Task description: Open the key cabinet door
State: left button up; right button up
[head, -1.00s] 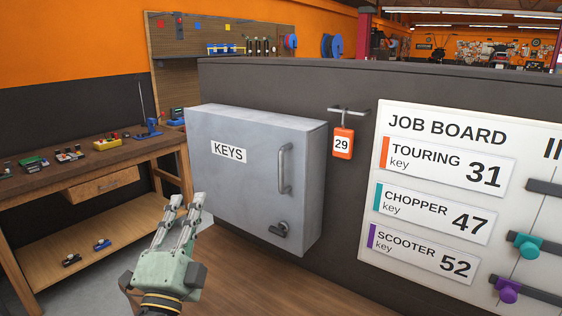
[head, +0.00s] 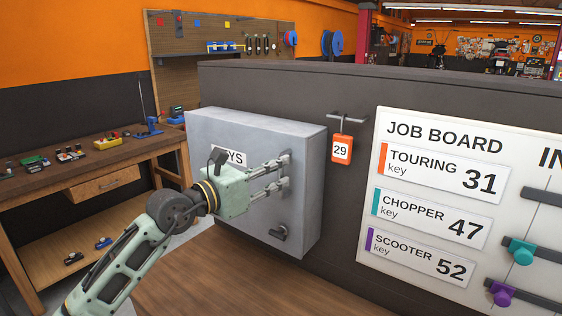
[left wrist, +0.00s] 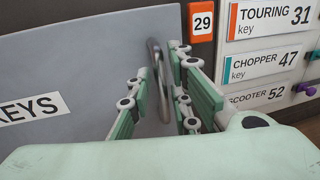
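The grey key cabinet (head: 225,125) hangs on the dark partition, its door shut and its "KEYS" label (head: 236,158) partly covered by my left gripper (head: 283,172). The left gripper is in front of the door at its vertical bar handle. In the left wrist view the handle (left wrist: 158,80) stands between the two spread fingers, with a gap visible beside it. The gripper looks open, not closed on the bar. My right gripper is not in view.
An orange tag "29" (head: 342,149) hangs on a hook just right of the cabinet. A white job board (head: 430,136) with teal and purple knobs is farther right. A wooden workbench (head: 95,165) stands at the left. Floor is clear below the cabinet.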

pick_arm(q)
jog(key=shift+x, duration=1.15)
grip_shut()
